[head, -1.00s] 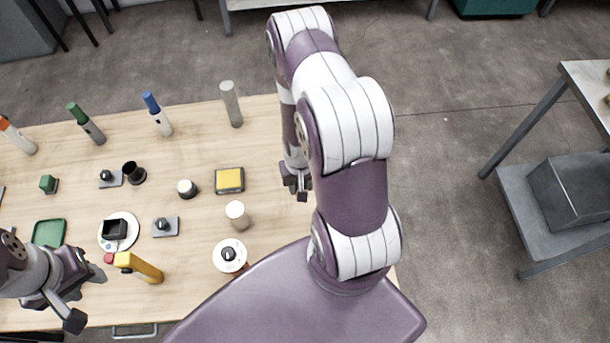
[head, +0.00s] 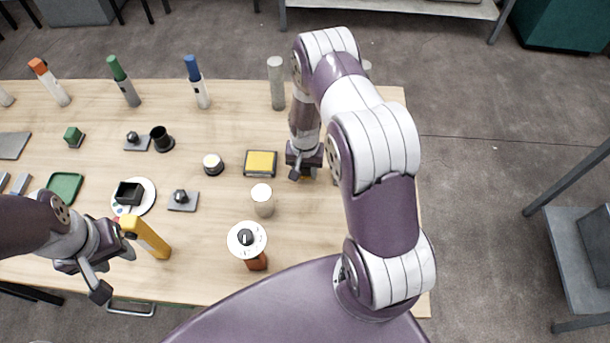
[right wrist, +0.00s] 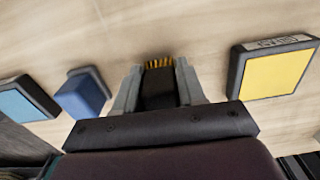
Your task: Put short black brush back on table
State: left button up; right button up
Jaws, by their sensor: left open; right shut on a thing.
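My right gripper (right wrist: 157,92) is shut on the short black brush (right wrist: 158,84); its yellow-brown bristles show just past the fingertips in the right wrist view. In the head view my right gripper (head: 303,170) is over the right part of the wooden table (head: 235,285), just right of the yellow pad (head: 260,160). The brush is mostly hidden there, with only a small orange-yellow bit visible. I cannot tell whether it touches the table. My left gripper (head: 114,270) is open and empty near the front left, beside a yellow upright object (head: 152,238).
The yellow pad also shows in the right wrist view (right wrist: 275,72), with a blue block (right wrist: 82,95) on the other side. A beige cylinder (head: 262,200) and a white-topped round container (head: 247,240) stand in front. Tall markers (head: 198,85) line the back. Bare wood lies between them.

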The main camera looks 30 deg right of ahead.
jog(key=shift+w+f, duration=0.1)
jog(key=shift+f, duration=0.25)
jog(key=o, duration=1.1)
jog(key=shift+r, duration=0.1)
jog(key=shift+o, duration=0.2)
